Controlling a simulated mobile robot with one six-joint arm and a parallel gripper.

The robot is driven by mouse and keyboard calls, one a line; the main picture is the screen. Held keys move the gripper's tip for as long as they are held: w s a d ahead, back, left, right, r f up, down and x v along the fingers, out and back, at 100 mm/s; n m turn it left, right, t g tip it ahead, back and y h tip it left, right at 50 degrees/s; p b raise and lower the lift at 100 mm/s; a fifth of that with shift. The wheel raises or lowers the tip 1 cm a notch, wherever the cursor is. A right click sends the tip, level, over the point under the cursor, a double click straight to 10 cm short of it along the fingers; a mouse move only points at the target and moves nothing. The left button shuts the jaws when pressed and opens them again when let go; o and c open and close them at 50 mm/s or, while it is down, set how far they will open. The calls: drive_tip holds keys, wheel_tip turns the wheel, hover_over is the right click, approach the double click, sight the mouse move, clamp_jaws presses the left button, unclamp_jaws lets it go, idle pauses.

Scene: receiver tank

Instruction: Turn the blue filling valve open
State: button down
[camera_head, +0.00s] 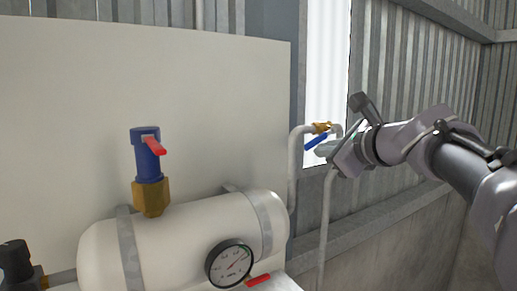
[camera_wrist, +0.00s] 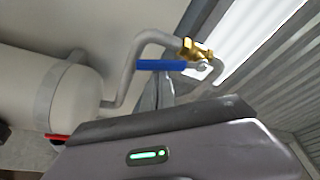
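The filling valve has a brass body (camera_head: 321,127) on a bent grey pipe, with a blue lever handle (camera_head: 316,142) slanting down and left from it. In the wrist view the brass body (camera_wrist: 196,50) is at the top centre-right, and the blue handle (camera_wrist: 160,65) reaches left from it, roughly level in the picture. My gripper (camera_head: 326,149) is at the handle from the right and below. In the wrist view its grey fingers (camera_wrist: 160,88) end just under the handle; I cannot tell whether they touch it. Their spacing does not show clearly.
A white tank (camera_head: 180,238) carries a round gauge (camera_head: 229,263), a blue and brass fitting with a red lever (camera_head: 154,145), and another red lever (camera_head: 258,280) low down. Grey pipes run beside my gripper. A corrugated wall (camera_head: 410,60) stands behind.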

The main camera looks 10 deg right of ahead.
drive_tip(key=shift+s+a+r+p, duration=0.1)
drive_tip(key=shift+a+r+p, duration=0.15)
drive_tip(key=shift+r, duration=0.25)
drive_tip(key=shift+s+a+r+p, duration=0.1)
drive_tip(key=shift+a+r+p, duration=0.1)
drive_tip(key=shift+r, duration=0.6)
